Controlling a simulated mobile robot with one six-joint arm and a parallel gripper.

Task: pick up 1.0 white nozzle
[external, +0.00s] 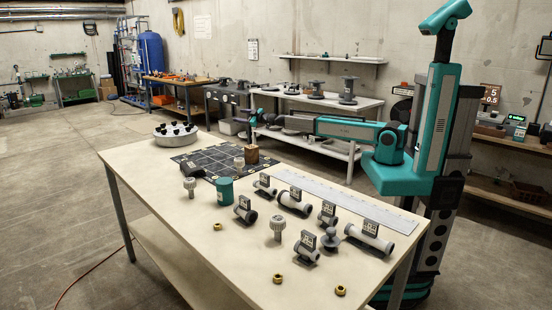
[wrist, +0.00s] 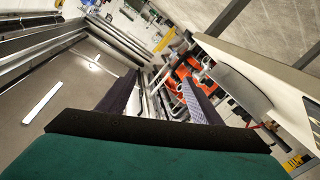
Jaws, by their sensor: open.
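A white ribbed nozzle-like piece (external: 278,228) stands on the cream table in the external view, near its front middle. A similar pale piece (external: 189,186) stands farther left, and another pale piece (external: 239,163) stands on the dark grid mat. I cannot tell which one is the 1.0 nozzle. My gripper (external: 250,117) is held high beyond the table's far edge, at the end of the outstretched arm, away from all three. In the wrist view its two dark fingers (wrist: 158,88) are apart with nothing between them. No nozzle can be made out there.
The table (external: 140,164) also holds several labelled grey pipe fittings (external: 295,202), a teal cup (external: 224,190), brass nuts (external: 278,279), a brown block (external: 251,154), a round grey tray (external: 175,133) and a long ruler (external: 345,199). The table's front left is bare. A shelf bench (external: 345,120) stands behind.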

